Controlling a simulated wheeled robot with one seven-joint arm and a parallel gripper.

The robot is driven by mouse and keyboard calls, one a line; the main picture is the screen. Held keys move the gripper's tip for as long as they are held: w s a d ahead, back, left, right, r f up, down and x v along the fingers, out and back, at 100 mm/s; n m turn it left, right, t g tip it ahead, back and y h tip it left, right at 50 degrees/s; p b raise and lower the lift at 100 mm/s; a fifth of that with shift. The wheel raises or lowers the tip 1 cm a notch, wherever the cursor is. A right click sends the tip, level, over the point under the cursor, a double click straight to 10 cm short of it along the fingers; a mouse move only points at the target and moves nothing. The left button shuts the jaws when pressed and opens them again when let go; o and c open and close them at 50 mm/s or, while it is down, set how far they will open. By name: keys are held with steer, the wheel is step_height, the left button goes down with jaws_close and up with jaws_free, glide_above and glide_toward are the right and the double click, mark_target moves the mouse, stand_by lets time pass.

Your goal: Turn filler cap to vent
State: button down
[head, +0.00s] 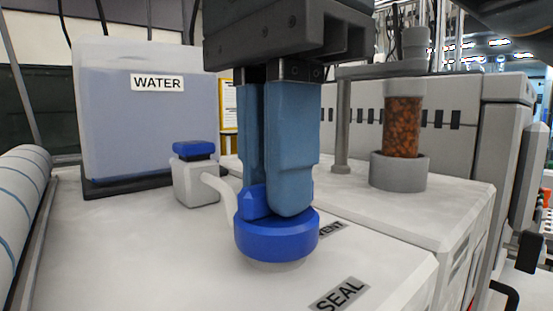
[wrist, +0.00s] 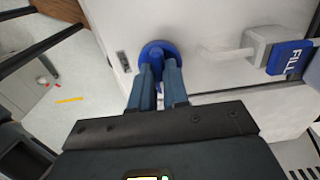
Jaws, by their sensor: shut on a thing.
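The blue filler cap (head: 276,238) sits on the white top of the unit, with a raised grip on its upper side. My gripper (head: 270,203) points straight down over it, its two blue-grey fingers shut on the raised grip. In the wrist view the cap (wrist: 157,50) shows as a blue disc between and beyond the fingertips of my gripper (wrist: 160,76). The VENT label (head: 331,229) lies to the right of the cap, partly hidden by it. The SEAL label (head: 340,294) lies nearer, at the lower right. The fingers hide part of the grip.
A WATER tank (head: 150,112) stands at the back left. A small white fitting with a blue FILL cap (head: 194,150) stands left of my gripper, its pale tube running toward the filler cap. A column of orange-brown granules (head: 402,127) stands at the right. The near white top is clear.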

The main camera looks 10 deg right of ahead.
stand_by(0.3)
steer(key=c, duration=1.1)
jaws_free()
steer(key=shift+r, duration=0.1)
step_height(320, 180, up, 8)
steer(key=shift+f, duration=0.15)
